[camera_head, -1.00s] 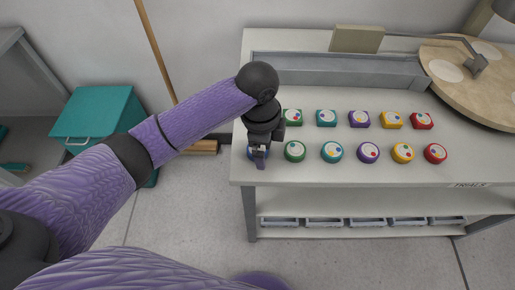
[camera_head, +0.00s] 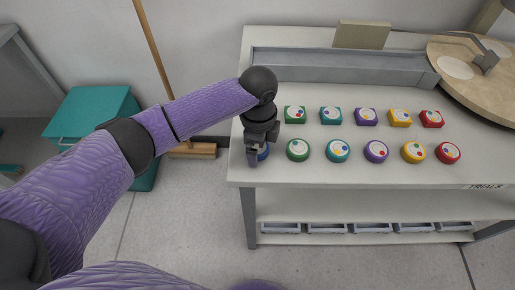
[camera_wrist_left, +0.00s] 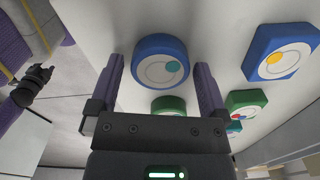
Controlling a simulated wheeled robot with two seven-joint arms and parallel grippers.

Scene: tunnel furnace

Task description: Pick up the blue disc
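The blue disc (camera_wrist_left: 160,58) has a white face with a teal dot. In the left wrist view it shows between the two fingers of my left gripper (camera_wrist_left: 160,68), with a small gap on each side. The fingers are open, and I cannot tell whether their tips reach down beside it. In the head view my left gripper (camera_head: 256,156) is over the front left corner of the white table and covers most of the blue disc (camera_head: 263,152). My right gripper is not in view.
The white table (camera_head: 330,174) holds a green disc (camera_head: 298,150) just right of my gripper and more coloured discs along that row. A row of square pieces, including a green one (camera_head: 294,114), lies behind. A grey trough (camera_head: 340,68) runs along the back.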

